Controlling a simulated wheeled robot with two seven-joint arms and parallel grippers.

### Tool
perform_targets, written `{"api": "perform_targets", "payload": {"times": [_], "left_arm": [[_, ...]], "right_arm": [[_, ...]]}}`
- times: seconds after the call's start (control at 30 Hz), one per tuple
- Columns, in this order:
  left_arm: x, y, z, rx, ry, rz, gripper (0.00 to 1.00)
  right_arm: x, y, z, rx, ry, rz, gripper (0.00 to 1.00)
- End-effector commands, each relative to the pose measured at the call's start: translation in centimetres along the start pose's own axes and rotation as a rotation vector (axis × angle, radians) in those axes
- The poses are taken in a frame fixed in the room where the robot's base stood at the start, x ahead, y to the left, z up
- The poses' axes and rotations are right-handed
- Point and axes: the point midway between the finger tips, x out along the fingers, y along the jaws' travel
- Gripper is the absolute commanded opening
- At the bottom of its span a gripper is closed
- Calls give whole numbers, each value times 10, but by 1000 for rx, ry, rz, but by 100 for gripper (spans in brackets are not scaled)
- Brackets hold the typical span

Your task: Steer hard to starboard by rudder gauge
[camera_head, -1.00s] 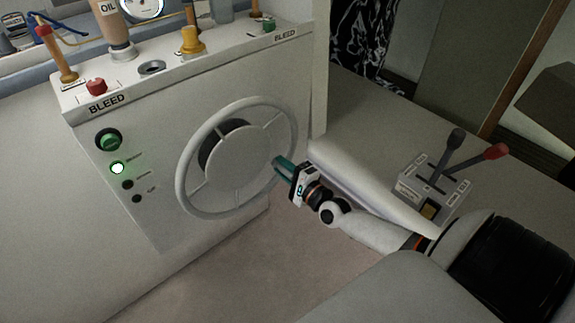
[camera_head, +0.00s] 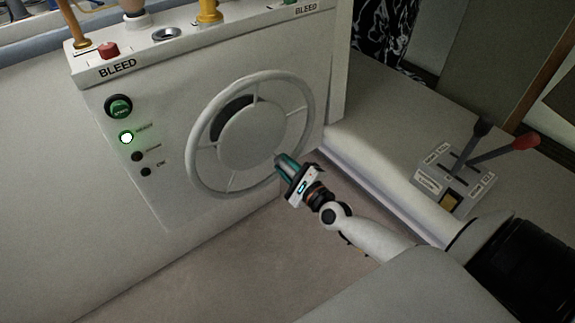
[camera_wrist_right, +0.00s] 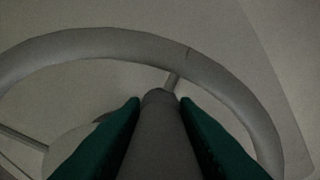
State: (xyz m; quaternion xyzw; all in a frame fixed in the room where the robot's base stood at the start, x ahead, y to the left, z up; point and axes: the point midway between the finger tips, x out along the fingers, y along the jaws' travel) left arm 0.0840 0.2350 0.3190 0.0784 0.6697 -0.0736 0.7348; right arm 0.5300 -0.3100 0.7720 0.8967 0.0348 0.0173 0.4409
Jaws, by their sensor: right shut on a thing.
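The grey steering wheel (camera_head: 194,161) stands on the front of the pale console in the head view. My right gripper (camera_head: 282,163) is at the lower right of its rim and is shut on it. In the right wrist view, the green fingers (camera_wrist_right: 160,130) lie on both sides of a grey bar of the wheel, and the far rim (camera_wrist_right: 110,42) arcs above. The rudder gauge cannot be made out in these views. My left gripper is out of view.
A lever box (camera_head: 455,180) with a black and a red lever stands on the ledge at right, beyond my right arm. Carpeted floor lies below.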

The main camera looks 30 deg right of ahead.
Motion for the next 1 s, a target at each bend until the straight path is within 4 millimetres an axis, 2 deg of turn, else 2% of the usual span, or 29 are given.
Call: {"api": "perform_targets", "payload": {"times": [0.23,0.27,0.3,0.53,0.67,1.0], "left_arm": [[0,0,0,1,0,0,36],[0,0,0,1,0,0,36],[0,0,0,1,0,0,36],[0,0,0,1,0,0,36],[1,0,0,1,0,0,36],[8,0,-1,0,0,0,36]], "right_arm": [[-1,-3,0,-1,0,-7,0],[-1,-3,0,-1,0,-7,30],[-1,-3,0,-1,0,-6,32],[-1,-1,0,-1,0,-3,32],[-11,-2,0,-1,0,-4,32],[-76,-3,1,-3,-1,-8,32]]}}
